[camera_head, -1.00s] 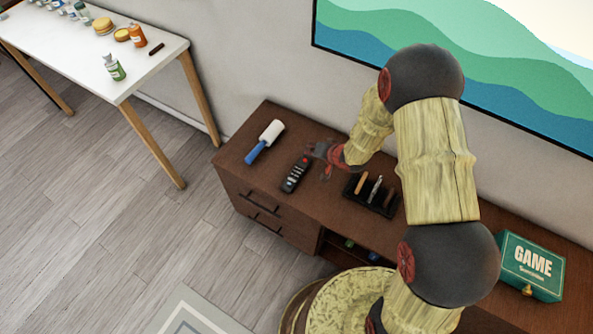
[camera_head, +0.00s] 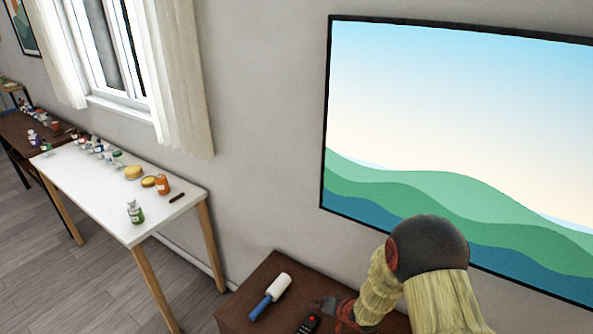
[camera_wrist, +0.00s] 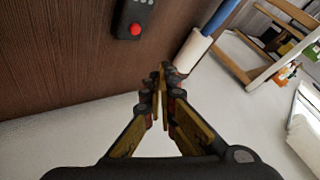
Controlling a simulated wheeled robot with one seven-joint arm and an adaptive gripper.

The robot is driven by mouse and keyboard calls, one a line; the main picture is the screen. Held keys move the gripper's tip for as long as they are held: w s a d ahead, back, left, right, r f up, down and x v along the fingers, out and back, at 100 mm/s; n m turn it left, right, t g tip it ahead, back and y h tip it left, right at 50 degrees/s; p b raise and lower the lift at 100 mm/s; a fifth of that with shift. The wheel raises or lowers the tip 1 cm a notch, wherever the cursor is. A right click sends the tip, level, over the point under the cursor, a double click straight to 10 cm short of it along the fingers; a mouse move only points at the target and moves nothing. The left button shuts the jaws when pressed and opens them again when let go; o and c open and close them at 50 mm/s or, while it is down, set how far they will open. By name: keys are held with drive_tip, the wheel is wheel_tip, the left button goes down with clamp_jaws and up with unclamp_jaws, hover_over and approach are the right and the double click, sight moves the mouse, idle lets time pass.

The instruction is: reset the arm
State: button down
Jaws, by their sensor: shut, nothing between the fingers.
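My gripper (camera_wrist: 163,75) is shut and empty, its fingertips together in the middle of the wrist view. In the head view my gripper (camera_head: 328,303) is small and partly cut by the lower part of the picture, over the brown cabinet (camera_head: 262,272). My arm's bent elbow is at the lower right, in front of the wall picture. A black remote with a red button (camera_wrist: 135,28) lies on the cabinet close to my gripper; it also shows in the head view (camera_head: 309,324).
A lint roller with a blue handle (camera_head: 270,296) lies on the cabinet, left of the remote. A white table (camera_head: 95,195) with bottles and food stands at left. A large framed picture (camera_head: 450,120) hangs on the wall behind my arm.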

drive_tip(key=s+d+f+g+h, duration=0.1)
drive_tip(key=s+d+f, duration=0.1)
drive_tip(key=s+d+f+n+g+h, duration=0.1)
drive_tip(key=s+d+f, duration=0.1)
drive_tip(key=s, duration=0.1)
drive_tip(key=shift+d+f+n, duration=0.3)
drive_tip(key=shift+s+d+f+g+h, duration=0.1)
drive_tip(key=shift+s+d+g+h, duration=0.6)
drive_tip(key=shift+s+d, duration=0.55)
drive_tip(key=s+d+r+g+h, duration=0.1)
drive_tip(key=s+d+r, duration=0.1)
drive_tip(key=s+r, duration=0.3)
drive_tip(key=s+d+r+n+g+h, duration=0.1)
drive_tip(key=s+d+r, duration=0.1)
drive_tip(key=r, duration=0.4)
drive_tip(key=s+d+r+g+h, duration=0.1)
drive_tip(key=s+d+r, duration=0.25)
drive_tip(key=r, duration=0.25)
drive_tip(key=s+a+r+t, duration=0.1)
drive_tip(key=s+r, duration=0.3)
drive_tip(key=r, duration=0.4)
drive_tip(key=s+a+r+t+y, duration=0.1)
drive_tip(key=s+r, duration=0.4)
drive_tip(key=r, duration=0.4)
drive_tip(key=s+a+r+t, duration=0.2)
drive_tip(key=s+r, duration=0.3)
drive_tip(key=r, duration=0.4)
drive_tip(key=shift+s+y, duration=0.2)
drive_tip(key=shift+y, duration=0.1)
